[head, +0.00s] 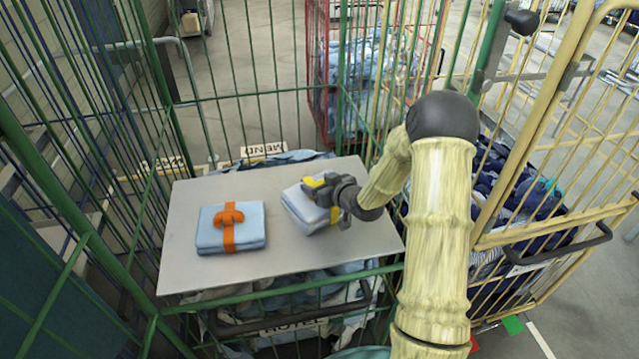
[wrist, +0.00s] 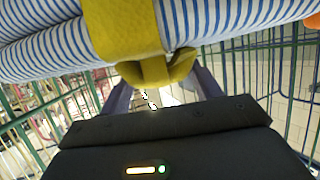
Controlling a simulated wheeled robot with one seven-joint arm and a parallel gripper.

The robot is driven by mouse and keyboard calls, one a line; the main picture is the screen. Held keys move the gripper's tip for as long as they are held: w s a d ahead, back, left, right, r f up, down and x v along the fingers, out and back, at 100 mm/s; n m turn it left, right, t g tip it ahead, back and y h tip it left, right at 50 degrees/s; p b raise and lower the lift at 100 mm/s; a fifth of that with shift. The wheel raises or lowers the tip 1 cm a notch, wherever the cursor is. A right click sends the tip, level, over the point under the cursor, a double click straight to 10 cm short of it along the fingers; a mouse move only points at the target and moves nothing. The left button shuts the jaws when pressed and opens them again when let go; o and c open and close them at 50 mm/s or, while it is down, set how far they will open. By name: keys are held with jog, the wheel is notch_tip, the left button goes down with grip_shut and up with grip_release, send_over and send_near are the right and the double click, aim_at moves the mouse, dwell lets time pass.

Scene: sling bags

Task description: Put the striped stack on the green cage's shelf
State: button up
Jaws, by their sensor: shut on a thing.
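The striped stack (head: 305,209) is folded blue-and-white striped cloth with a yellow band. My gripper (head: 320,187) is shut on the band's yellow knot. In the wrist view the striped stack (wrist: 235,18) fills the top, with the knot between my fingers (wrist: 158,82). The stack looks slightly tilted over the right half of the grey shelf (head: 185,275) in the green cage (head: 215,97). I cannot tell whether its underside touches the shelf. My gripper hides part of its right side.
A light blue stack (head: 215,240) with an orange band (head: 229,236) lies on the shelf's left half. Green cage bars surround the shelf. A yellow cage (head: 555,238) with dark blue bags stands to the right, and a red cage (head: 312,60) behind. The shelf's front middle is bare.

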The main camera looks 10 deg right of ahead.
jog(key=shift+f, duration=0.1)
jog(key=o, duration=1.6)
jog(key=shift+s+d, duration=0.1)
jog(key=shift+d, duration=0.05)
jog(key=b+v, duration=0.2)
jog(key=v, duration=1)
jog(key=shift+b, duration=0.35)
